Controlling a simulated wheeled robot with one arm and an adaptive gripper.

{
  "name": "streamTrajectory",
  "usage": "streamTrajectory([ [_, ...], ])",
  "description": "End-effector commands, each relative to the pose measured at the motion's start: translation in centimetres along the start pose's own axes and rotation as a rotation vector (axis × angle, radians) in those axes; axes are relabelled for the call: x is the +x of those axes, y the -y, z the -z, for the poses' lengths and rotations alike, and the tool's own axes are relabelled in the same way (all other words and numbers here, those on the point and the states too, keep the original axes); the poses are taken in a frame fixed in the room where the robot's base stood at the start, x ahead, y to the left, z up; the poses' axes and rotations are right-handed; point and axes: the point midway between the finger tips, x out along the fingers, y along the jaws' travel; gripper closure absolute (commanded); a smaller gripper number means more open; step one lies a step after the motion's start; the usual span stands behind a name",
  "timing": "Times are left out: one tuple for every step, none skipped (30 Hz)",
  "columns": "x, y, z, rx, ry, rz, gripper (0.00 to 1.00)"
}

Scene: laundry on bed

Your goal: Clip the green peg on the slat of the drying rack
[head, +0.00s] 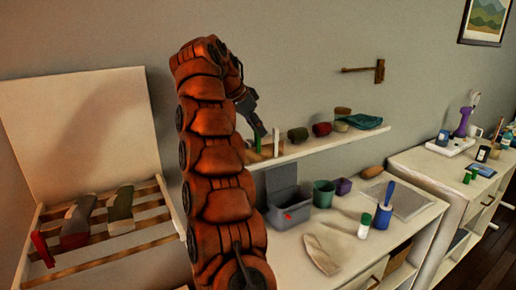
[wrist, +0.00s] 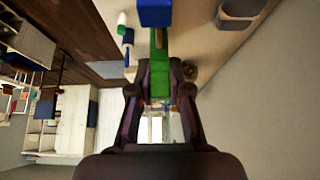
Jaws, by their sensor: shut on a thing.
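The green peg (head: 257,142) is upright by the left end of the wall shelf in the head view. In the wrist view the green peg (wrist: 160,82) lies between the fingers of my gripper (wrist: 160,70), which is shut on it. My gripper (head: 258,127) is at the shelf in the head view, partly behind my orange arm. The drying rack (head: 150,205) is at the far left, with wooden slats and a pale upright panel behind. Grey and green cloths hang over its slats, and a red piece (head: 42,248) stands at its left front.
The wall shelf (head: 340,138) holds a pale upright piece, green and red items and a teal cloth. Below, a white cabinet (head: 405,212) carries a grey bin (head: 287,195), a green cup (head: 323,193) and a blue-handled brush (head: 384,207). Another cabinet stands at right.

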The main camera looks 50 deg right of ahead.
Motion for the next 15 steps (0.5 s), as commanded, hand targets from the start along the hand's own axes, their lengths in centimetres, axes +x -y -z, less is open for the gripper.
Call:
streamTrajectory([
  [0.0, 0.0, 0.0, 0.000, 0.000, 0.000, 1.00],
  [0.0, 0.0, 0.0, 0.000, 0.000, 0.000, 1.00],
  [-0.1, 0.0, 0.1, 0.000, 0.000, 0.000, 1.00],
  [-0.1, 0.0, 0.1, 0.000, 0.000, 0.000, 1.00],
  [-0.2, 0.0, 0.1, 0.000, 0.000, 0.000, 1.00],
  [-0.4, 0.0, 0.2, 0.000, 0.000, 0.000, 1.00],
  [-0.5, 0.0, 0.3, 0.000, 0.000, 0.000, 1.00],
  [-0.6, 0.0, 0.4, 0.000, 0.000, 0.000, 1.00],
  [-0.8, 0.0, 0.5, 0.000, 0.000, 0.000, 1.00],
  [-0.9, 0.0, 0.6, 0.000, 0.000, 0.000, 1.00],
  [-1.1, 0.0, 0.7, 0.000, 0.000, 0.000, 1.00],
  [-1.2, 0.0, 0.8, 0.000, 0.000, 0.000, 1.00],
  [-1.4, 0.0, 0.8, 0.000, 0.000, 0.000, 1.00],
  [-1.5, 0.0, 0.9, 0.000, 0.000, 0.000, 1.00],
  [-1.6, 0.0, 1.0, 0.000, 0.000, 0.000, 1.00],
])
